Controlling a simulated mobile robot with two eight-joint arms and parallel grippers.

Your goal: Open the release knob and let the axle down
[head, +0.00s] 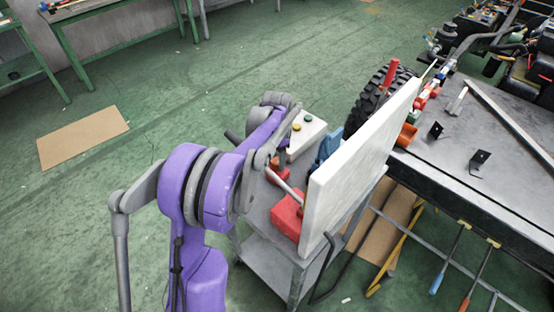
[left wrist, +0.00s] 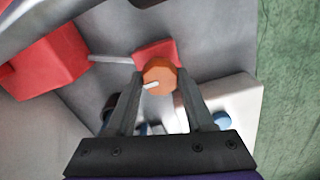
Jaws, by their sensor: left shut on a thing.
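My left gripper (left wrist: 160,76) is shut on an orange knob (left wrist: 161,74) with a small white pointer, in the left wrist view. Its two grey fingers lie on either side of the knob. The knob is in front of a red block (left wrist: 153,50). A pale grey rod (left wrist: 110,59) runs from near that block to a larger red block (left wrist: 45,60) at left. In the head view my purple left arm reaches over a grey cart and hides the knob. A red block (head: 287,215) shows there beside the white panel. I cannot tell which part is the axle. My right gripper is out of view.
The upright white panel (head: 355,160) stands along the cart's right side. A white box with coloured buttons (head: 304,140) is at the cart's back. A grey workbench (head: 480,190) with brackets and tools is at right. Open green floor lies left.

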